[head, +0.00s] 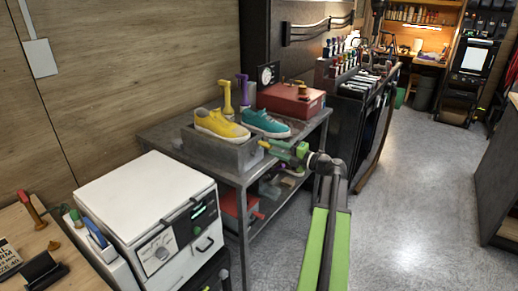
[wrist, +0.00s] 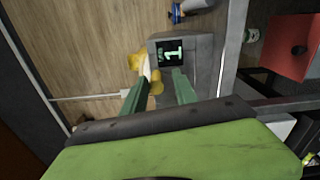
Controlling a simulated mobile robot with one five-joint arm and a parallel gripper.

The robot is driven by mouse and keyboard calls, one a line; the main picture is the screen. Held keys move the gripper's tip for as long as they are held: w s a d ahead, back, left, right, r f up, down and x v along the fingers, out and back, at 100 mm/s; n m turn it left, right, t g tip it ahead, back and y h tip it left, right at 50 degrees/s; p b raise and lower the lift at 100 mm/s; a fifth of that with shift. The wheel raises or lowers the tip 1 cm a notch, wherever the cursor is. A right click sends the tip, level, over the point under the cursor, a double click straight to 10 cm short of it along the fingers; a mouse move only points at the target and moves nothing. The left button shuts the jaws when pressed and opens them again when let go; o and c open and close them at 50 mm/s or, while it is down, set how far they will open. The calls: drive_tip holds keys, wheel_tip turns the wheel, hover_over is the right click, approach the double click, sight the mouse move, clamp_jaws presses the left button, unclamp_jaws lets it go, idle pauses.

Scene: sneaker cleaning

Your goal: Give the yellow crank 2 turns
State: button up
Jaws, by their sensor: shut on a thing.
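The yellow crank (head: 264,144) is on the near right side of a grey box (head: 215,150) on the metal table. My gripper (head: 276,149) reaches it from the right and is shut on it. In the wrist view, my gripper's green fingers (wrist: 160,92) stand on either side of the yellow crank handle (wrist: 156,88); the exact contact is partly hidden. A small display (wrist: 171,52) on the box reads 1. A yellow sneaker (head: 221,125) with a white sole sits on top of the box.
A teal sneaker (head: 265,123) and a red box (head: 292,100) stand beside the grey box. A white machine (head: 145,200) is at the near left. A dark rack (head: 362,90) stands behind at the right. The floor (head: 420,190) to the right is clear.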

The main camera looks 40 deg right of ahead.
drive_tip(key=shift+f, duration=0.1)
drive_tip(key=c, duration=0.3)
drive_tip(key=shift+w+d+f+b, duration=0.15)
drive_tip(key=shift+d+f+b, duration=0.35)
drive_tip(key=shift+f+b, duration=0.1)
drive_tip(key=shift+w+d+f+b, duration=0.1)
drive_tip(key=shift+d+f+b, duration=0.2)
drive_tip(key=shift+f+b, duration=0.5)
drive_tip(key=shift+f+b, duration=0.85)
drive_tip(key=shift+b, duration=0.05)
